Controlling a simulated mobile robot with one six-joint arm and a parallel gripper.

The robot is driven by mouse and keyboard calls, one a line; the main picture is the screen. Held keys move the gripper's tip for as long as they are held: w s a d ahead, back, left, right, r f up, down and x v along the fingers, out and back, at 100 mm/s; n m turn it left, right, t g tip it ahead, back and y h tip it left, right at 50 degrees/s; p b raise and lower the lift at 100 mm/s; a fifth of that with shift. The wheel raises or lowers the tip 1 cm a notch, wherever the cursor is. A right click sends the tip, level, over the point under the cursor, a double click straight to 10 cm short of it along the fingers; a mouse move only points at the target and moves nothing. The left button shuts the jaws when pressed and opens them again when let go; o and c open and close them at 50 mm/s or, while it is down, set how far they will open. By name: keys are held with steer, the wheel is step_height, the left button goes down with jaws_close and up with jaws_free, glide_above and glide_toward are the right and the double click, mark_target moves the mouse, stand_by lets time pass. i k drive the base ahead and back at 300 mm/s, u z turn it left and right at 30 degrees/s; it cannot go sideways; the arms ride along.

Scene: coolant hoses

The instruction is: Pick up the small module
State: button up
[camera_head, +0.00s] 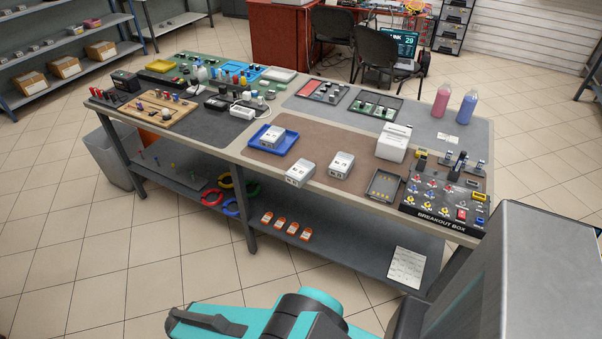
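Several pale box-shaped modules are on the workbench, and I cannot tell for sure which is the small module. One white module (273,136) lies in a blue tray (257,146). A second white module (300,174) lies at the bench's front edge. A third white module (342,165) lies just right of it on the brown mat. A larger white box (393,145) stands further right. My teal and grey arm is at the bottom, apart from the bench. A dark part at its left end may be my gripper (207,320); its fingers cannot be made out.
A black breakout box (440,217) with colourful connectors fills the bench's right end, beside a small dark tray (383,186). Two bottles (441,101) stand behind. Tools and connectors crowd the left end. The lower shelf (345,240) holds coloured rings and orange-white items. Floor in front is clear.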

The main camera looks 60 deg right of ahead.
mark_target(303, 169)
steer(key=u, duration=1.15)
steer(key=k, duration=1)
steer(key=z, duration=0.05)
